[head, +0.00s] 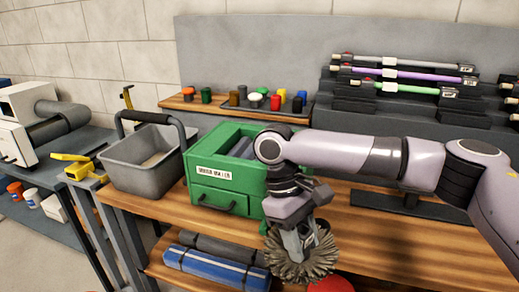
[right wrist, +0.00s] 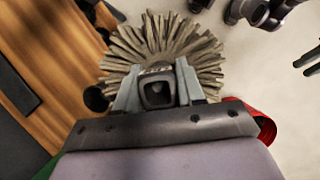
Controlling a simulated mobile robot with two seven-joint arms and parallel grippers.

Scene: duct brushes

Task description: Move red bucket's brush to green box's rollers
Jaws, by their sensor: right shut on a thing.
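My right gripper (head: 293,242) is shut on the round grey-brown brush (head: 300,266) and holds it in front of the bench edge. In the right wrist view the brush (right wrist: 165,45) spreads its bristles beyond the fingers (right wrist: 157,85). The red bucket (head: 331,286) shows only as a red rim below the brush; part of it also shows in the right wrist view (right wrist: 266,128). The green box (head: 222,193) stands on the bench left of my gripper, with a label and a drawer handle. Its rollers are mostly hidden by its walls and my arm. My left gripper is not in view.
A grey bucket (head: 143,172) with a raised handle stands left of the green box. Behind are a shelf of small coloured jars (head: 255,99) and a stepped rack of rods (head: 400,72). A blue roll (head: 215,266) lies on the lower shelf. The bench at right (head: 400,245) is mostly clear.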

